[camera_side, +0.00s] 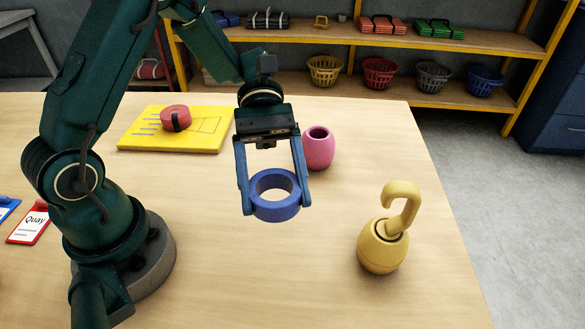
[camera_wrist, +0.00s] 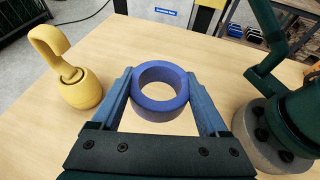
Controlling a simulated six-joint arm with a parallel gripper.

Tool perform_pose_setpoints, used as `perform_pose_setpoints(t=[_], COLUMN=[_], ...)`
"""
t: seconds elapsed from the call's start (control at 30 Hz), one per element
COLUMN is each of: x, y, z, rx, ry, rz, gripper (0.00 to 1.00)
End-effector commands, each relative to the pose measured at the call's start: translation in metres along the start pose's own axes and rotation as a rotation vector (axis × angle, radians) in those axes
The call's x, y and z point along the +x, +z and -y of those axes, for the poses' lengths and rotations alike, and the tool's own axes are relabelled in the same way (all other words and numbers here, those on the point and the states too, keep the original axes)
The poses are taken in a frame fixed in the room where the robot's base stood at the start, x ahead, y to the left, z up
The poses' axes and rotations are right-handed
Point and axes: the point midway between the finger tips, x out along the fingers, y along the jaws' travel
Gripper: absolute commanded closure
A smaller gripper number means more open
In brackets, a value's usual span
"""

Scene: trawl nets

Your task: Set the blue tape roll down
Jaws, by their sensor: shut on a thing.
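The blue tape roll (camera_side: 274,208) is a thick ring with a round hole. My gripper (camera_side: 275,207) is shut on it, one blue finger on each side of its outer wall. In the wrist view the roll (camera_wrist: 160,108) sits between the two fingertips of my gripper (camera_wrist: 160,92), with its hole facing up. The roll looks roughly level. The frames do not clearly show whether its underside touches the wooden table (camera_side: 310,290) or hangs a little above it.
A yellow float with a hook (camera_side: 382,248) stands at the right, and a pink pot (camera_side: 318,150) stands close behind my gripper. The front middle of the table is clear.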

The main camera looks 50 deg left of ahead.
Motion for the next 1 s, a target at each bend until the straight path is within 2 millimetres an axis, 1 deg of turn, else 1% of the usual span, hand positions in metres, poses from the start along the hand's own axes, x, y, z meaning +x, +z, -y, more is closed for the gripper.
perform_pose_setpoints(t=[0.07,0.17,0.4,0.5,0.6,0.7,0.83,1.0], x=[0.008,0.026,0.088,0.11,0.125,0.133,0.138,0.145], y=[-0.004,-0.006,-0.015,-0.019,-0.021,-0.023,-0.027,-0.046], z=[0.0,0.0,-0.001,-0.003,-0.005,-0.006,-0.006,-0.006], rx=[-0.001,-0.002,-0.005,-0.004,-0.001,0.0,-0.003,-0.005], ry=[-0.003,-0.007,-0.013,-0.012,-0.009,-0.005,-0.002,-0.003], rz=[0.003,0.003,0.002,0.002,0.002,0.0,-0.001,0.0], gripper=[0.81,0.81,0.81,0.81,0.81,0.81,0.81,0.81])
